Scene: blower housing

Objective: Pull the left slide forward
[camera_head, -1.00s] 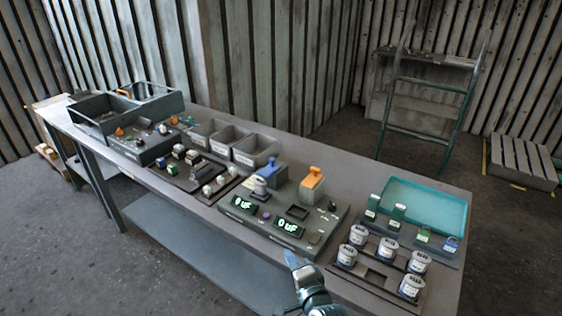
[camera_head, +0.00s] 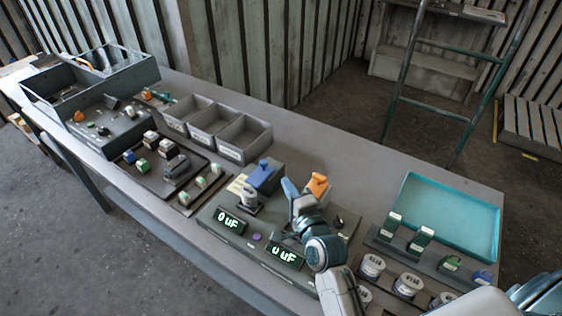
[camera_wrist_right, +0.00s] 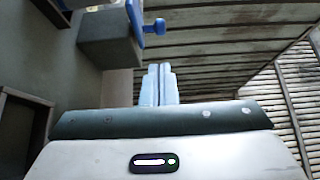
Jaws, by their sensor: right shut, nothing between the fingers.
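The tester (camera_head: 230,237) with two lit "0 uF" displays stands on the table. The left slide, with a blue handle (camera_head: 264,174), is at the back left of the tester. A white-labelled can (camera_head: 248,195) stands in front of it. The right slide's orange handle (camera_head: 318,184) is to the right. My right gripper (camera_head: 290,187) is over the tester between the two handles, shut and empty, and partly hides the orange slide. In the right wrist view its closed blue-grey fingers (camera_wrist_right: 158,84) are apart from the blue handle (camera_wrist_right: 154,27). My left gripper is not in view.
Several labelled cans (camera_head: 408,285) sit in a rack at the front right, beside a teal tray (camera_head: 450,205). Grey bins (camera_head: 243,138) stand behind left. A dark tray of small parts (camera_head: 150,178) lies left of the tester. The table behind the tester is clear.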

